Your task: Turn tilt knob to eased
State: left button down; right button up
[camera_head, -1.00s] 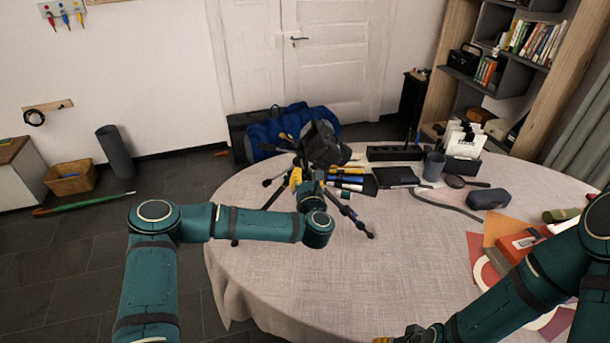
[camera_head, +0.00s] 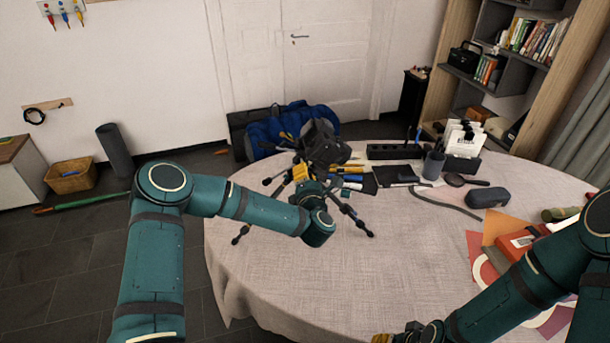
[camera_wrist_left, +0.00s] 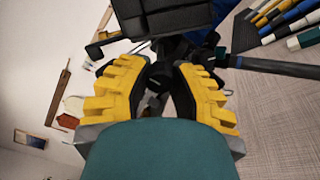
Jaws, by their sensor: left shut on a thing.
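A black tripod stands on the round table, with a dark camera-like head (camera_head: 325,145) on top and splayed legs (camera_head: 355,218). The same dark head shows at the top of the left wrist view (camera_wrist_left: 175,18). My left gripper (camera_head: 303,174) is at the near side of the tripod, just under its head. In the left wrist view its yellow fingers (camera_wrist_left: 160,82) are shut on a small dark part, the tilt knob, mostly hidden between them. I cannot read the knob's setting. My right gripper (camera_head: 402,337) is at the bottom edge, cut off, away from the tripod.
Markers (camera_head: 350,178), a black power strip (camera_head: 392,152), a cup (camera_head: 433,165) and a dark case (camera_head: 488,197) lie right of the tripod. Papers and a red box (camera_head: 515,247) are on the right. The table's front middle (camera_head: 320,280) is clear.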

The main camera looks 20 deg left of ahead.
dwell(0.3)
pick_arm(q)
jog(key=c, duration=0.7)
grip_release()
jog(key=shift+c, duration=0.2)
jog(key=v, duration=1.2)
